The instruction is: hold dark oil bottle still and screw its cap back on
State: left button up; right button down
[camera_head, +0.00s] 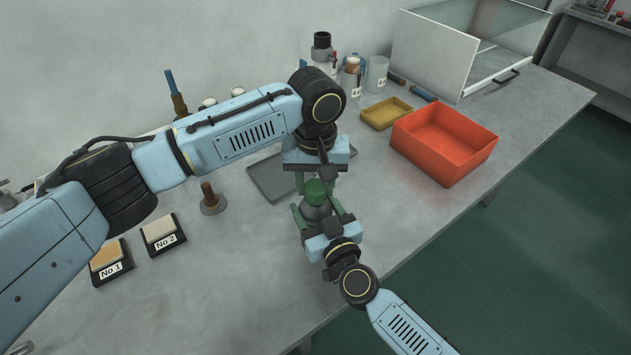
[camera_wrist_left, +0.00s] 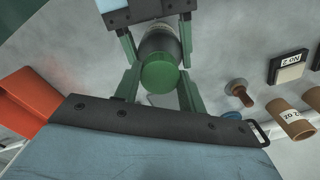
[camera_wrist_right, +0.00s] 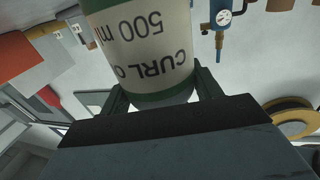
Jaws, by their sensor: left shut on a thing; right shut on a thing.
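The oil bottle (camera_head: 317,211) stands near the table's middle, its grey body mostly hidden by my grippers in the head view. In the right wrist view the bottle (camera_wrist_right: 140,45) shows a pale label reading "CURL" and "500 ml" between green bands. My right gripper (camera_head: 322,217) is shut on its body from the near side. The green cap (camera_head: 316,190) is at the bottle's top; it also shows in the left wrist view (camera_wrist_left: 160,73). Whether the cap's threads are engaged cannot be seen.
A grey tray (camera_head: 270,181) lies just left of the bottle. A brown peg on a round base (camera_head: 211,203) and two numbered sample blocks (camera_head: 160,235) are farther left. An orange bin (camera_head: 445,140) and a yellow tray (camera_head: 386,114) stand right. The near tabletop is clear.

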pick_arm(q)
jog(key=m, duration=0.7)
jog(key=shift+m, duration=0.3)
jog(key=m, duration=1.4)
jog(key=shift+m, duration=0.4)
jog(key=m, duration=0.6)
jog(key=o, duration=1.2)
jog(key=shift+f, duration=0.1)
notch_tip(320, 180, up, 12)
jog(key=shift+r, duration=0.1)
